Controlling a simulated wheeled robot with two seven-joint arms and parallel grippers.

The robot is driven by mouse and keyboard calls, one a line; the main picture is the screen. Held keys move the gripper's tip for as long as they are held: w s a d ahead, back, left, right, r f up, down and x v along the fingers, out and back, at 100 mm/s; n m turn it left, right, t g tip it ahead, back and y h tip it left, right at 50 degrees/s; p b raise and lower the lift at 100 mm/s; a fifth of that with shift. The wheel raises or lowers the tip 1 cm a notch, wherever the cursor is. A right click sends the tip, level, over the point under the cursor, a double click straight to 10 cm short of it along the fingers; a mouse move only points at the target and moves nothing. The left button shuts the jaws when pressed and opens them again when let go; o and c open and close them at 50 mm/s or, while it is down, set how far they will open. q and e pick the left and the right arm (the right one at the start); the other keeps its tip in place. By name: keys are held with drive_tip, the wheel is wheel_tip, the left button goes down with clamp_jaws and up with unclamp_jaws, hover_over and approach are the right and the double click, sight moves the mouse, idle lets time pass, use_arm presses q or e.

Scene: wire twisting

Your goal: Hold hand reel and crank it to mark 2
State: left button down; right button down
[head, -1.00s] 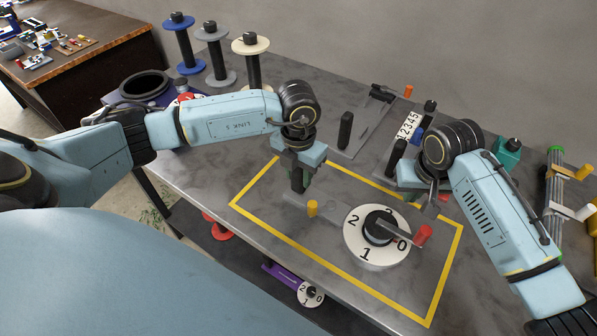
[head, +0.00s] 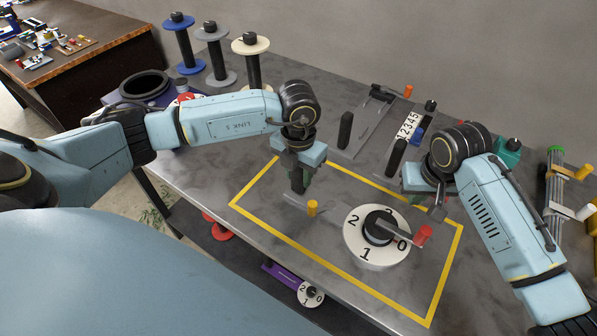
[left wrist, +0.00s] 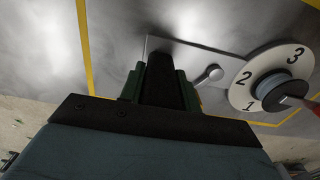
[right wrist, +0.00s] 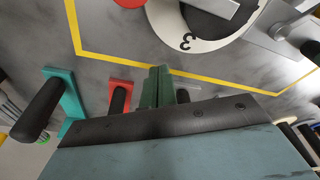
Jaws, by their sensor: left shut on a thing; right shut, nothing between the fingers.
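The hand reel has a white dial (head: 362,247) marked 0, 1, 2 and 3, a black hub, and a crank with a red handle (head: 424,236). The crank points right, close to mark 0. The dial also shows in the left wrist view (left wrist: 240,95) and the right wrist view (right wrist: 165,25). My left gripper (head: 300,185) is shut on the reel's black upright grip (left wrist: 162,80), at the left end of its base. My right gripper (head: 438,212) is shut and empty, above and right of the dial, close to the red handle; its fingers show pressed together (right wrist: 157,85).
A yellow outline (head: 448,285) on the grey table surrounds the reel. Several spools (head: 254,44) stand at the back left.

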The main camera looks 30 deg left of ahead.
drive_tip(key=shift+d, duration=0.3)
drive_tip(key=shift+a, duration=0.2)
drive_tip(key=shift+a, duration=0.45)
wheel_tip(320, 180, up, 8)
idle(0.6)
drive_tip(key=a+r, duration=0.1)
drive_tip(key=a, duration=0.7)
drive_tip(key=shift+a+f, duration=0.2)
drive_tip(key=shift+f, duration=4.35)
drive_tip(key=shift+d, duration=0.1)
